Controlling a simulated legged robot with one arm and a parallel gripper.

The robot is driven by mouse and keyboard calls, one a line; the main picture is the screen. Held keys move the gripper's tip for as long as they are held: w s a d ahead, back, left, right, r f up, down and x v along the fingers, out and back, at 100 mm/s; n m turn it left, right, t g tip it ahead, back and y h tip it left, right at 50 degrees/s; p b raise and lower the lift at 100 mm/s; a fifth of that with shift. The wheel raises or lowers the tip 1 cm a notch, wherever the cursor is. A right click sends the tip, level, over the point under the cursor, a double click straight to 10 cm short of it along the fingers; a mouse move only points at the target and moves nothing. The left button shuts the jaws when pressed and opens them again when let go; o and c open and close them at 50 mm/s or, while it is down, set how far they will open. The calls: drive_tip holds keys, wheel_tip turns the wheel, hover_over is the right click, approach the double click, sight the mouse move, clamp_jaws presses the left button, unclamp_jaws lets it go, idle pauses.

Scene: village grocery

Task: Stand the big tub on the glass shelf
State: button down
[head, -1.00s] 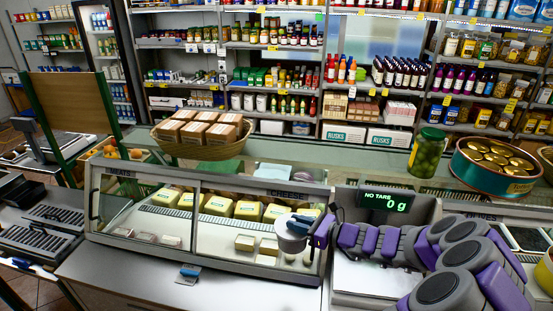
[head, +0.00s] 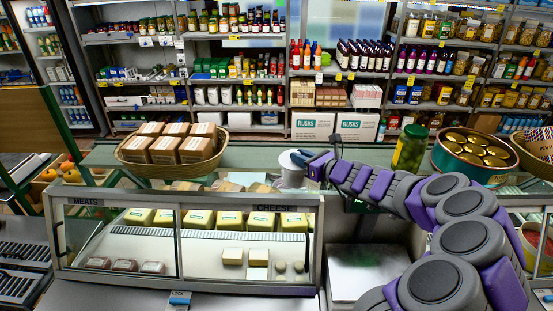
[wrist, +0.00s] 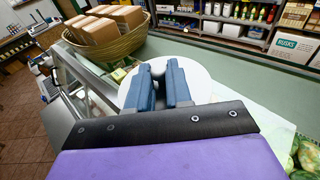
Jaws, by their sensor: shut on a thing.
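The big tub (head: 291,168) is white and round, with a pale grey top. My gripper (head: 308,160) is shut on it; in the wrist view the blue fingers (wrist: 164,84) close on a small grip above the tub's white lid (wrist: 202,88). The glass shelf (head: 255,155) is the long greenish pane along the top of the display case, and it also shows in the wrist view (wrist: 225,62). The tub looks upright and overlaps the shelf's front part in the head view. I cannot tell whether it touches the glass.
A wicker basket of brown boxes (head: 130,161) stands on the glass to the left. A jar of green pickles (head: 409,152) and a round tin of gold-lidded cans (head: 438,160) stand to the right.

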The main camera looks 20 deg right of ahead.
drive_tip(key=w+a+f, duration=0.1)
drive_tip(key=w, duration=0.2)
drive_tip(key=w+a+f+b, duration=0.1)
drive_tip(key=w+f, duration=0.1)
drive_tip(key=w, duration=0.1)
drive_tip(key=w+a+f, duration=0.1)
drive_tip(key=w+a, duration=0.1)
drive_tip(key=w, duration=0.1)
drive_tip(key=shift+f, duration=0.25)
drive_tip(key=shift+r, duration=0.1)
drive_tip(key=c, duration=1)
unclamp_jaws()
drive_tip(key=shift+c, duration=0.2)
